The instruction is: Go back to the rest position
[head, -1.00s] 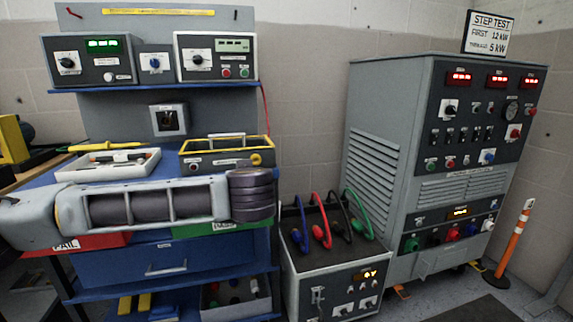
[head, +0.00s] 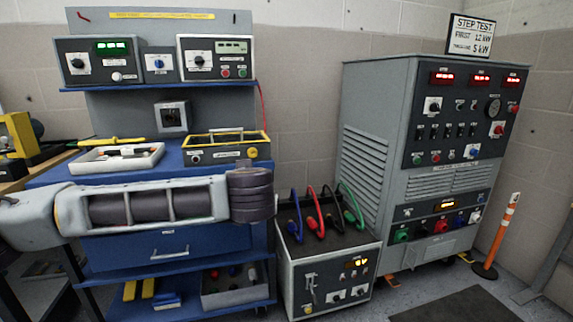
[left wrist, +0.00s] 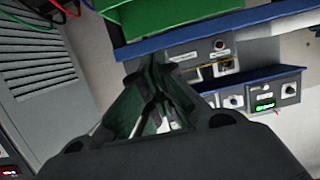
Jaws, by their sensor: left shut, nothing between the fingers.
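My left arm reaches in from the left in the head view, across the front of the blue workbench (head: 110,250). Its dark wrist end is in front of the bench's right side; the fingers do not show there. In the left wrist view my left gripper (left wrist: 150,68) is shut, with its dark fingers together and nothing held. A green surface (left wrist: 175,18) and a blue bench edge (left wrist: 230,32) lie beyond the fingertips. My right gripper is in neither view.
A wheeled grey test unit (head: 330,285) with coloured cables stands right of the bench. A tall grey cabinet (head: 375,90) stands behind it. An orange post (head: 497,235) is at the far right. A white tray (head: 90,165) and a yellow-edged box (head: 228,155) sit on the bench.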

